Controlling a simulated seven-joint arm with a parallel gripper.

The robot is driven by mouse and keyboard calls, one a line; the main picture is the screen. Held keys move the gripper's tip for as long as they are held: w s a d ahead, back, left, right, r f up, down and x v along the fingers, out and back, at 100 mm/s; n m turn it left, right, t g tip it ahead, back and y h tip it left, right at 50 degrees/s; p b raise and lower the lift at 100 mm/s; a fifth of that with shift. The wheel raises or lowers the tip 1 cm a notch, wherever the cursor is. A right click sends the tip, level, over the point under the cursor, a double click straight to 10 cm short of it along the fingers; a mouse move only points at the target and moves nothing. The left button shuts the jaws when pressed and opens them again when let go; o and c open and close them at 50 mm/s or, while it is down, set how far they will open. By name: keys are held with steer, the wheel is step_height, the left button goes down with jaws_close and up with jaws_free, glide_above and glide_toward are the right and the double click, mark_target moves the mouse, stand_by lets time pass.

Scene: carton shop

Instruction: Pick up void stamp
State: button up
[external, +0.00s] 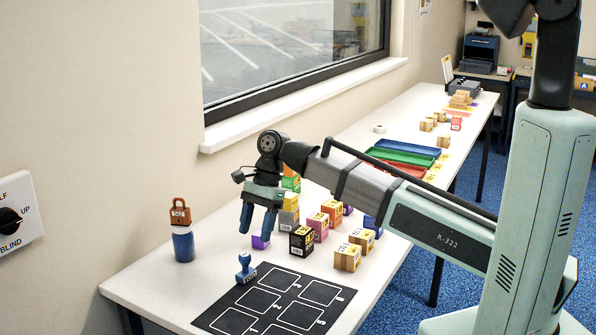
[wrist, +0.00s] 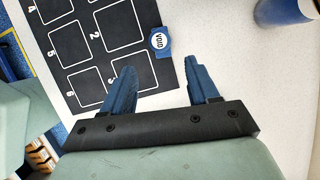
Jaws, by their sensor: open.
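The void stamp (external: 246,268) is a small blue stamp with a knobbed handle. It stands upright at the corner of the black mat (external: 205,318) marked with white numbered outlines. In the wrist view the stamp's round white top reading VOID (wrist: 159,41) lies ahead of my gripper, between the lines of the two fingers. My gripper (external: 258,222) has blue fingers and is above the table, higher than the stamp and apart from it. In the wrist view my gripper (wrist: 160,88) is open, with nothing between its fingers.
A blue cylinder (external: 184,246) with a brown padlock-shaped item (external: 180,212) on top stands near the wall. Several small cartons, including a black one (external: 302,242) and a tan one (external: 347,257), stand right of my gripper. Coloured trays (external: 405,155) lie farther back.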

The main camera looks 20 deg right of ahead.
mark_target(247, 267)
steer(key=shift+x, duration=5.3)
steer(key=shift+w+d, duration=0.1)
steer(key=shift+w, duration=0.05)
steer(key=shift+c, duration=0.4)
steer(key=c, duration=0.9)
